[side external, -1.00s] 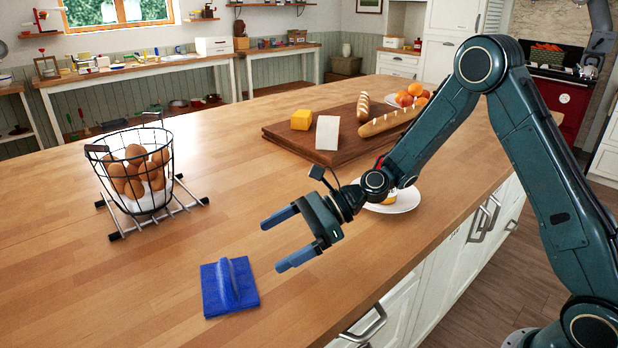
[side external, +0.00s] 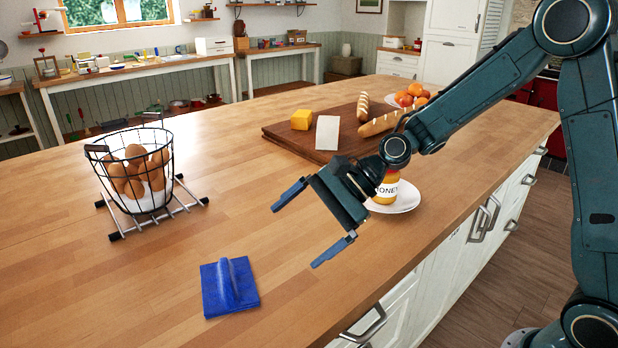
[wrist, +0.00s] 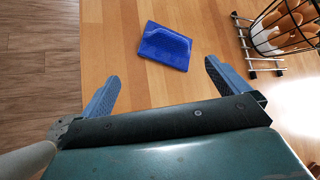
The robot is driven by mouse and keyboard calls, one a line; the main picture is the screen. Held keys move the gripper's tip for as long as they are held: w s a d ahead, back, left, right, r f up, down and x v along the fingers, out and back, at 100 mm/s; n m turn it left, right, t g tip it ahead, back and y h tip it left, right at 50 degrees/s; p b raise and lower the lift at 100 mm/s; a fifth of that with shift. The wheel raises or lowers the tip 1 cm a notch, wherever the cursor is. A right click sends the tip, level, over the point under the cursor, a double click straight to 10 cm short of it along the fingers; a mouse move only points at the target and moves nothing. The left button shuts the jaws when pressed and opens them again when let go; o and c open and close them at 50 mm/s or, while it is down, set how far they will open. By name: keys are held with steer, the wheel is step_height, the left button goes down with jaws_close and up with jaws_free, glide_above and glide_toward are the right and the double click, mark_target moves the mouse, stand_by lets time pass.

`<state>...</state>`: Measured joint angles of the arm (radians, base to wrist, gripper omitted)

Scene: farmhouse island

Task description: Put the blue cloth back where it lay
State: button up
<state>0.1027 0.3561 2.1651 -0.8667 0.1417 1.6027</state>
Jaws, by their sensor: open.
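The blue cloth (side external: 230,288) lies on the wooden counter (side external: 150,262) near its front edge, folded with a raised ridge across its middle. In the wrist view the cloth (wrist: 165,45) lies beyond the fingertips, between their lines. My gripper (side external: 312,222) is open and empty, above the counter to the right of the cloth and apart from it. Both blue fingers also show in the wrist view (wrist: 161,74), spread wide with nothing between them.
A wire basket of eggs (side external: 138,180) stands on a metal rack (side external: 190,200) to the left. A board (side external: 278,134) holds bread and cheese. The counter around the cloth is clear.

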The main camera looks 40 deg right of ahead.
steer(key=s+d+r+n+h, duration=0.3)
steer(key=s+d+n, duration=0.2)
steer(key=s, duration=0.3)
steer(key=s+d+r+n+h, duration=0.3)
steer(key=s+d+n, duration=0.2)
steer(key=s, duration=0.3)
steer(key=s+d+r+n+t+h, duration=0.1)
steer(key=s+d+r+n+h, duration=0.2)
steer(key=s+d+n, duration=0.2)
steer(key=s, duration=0.3)
steer(key=shift+d+n+h, duration=0.3)
steer(key=shift+r, duration=0.1)
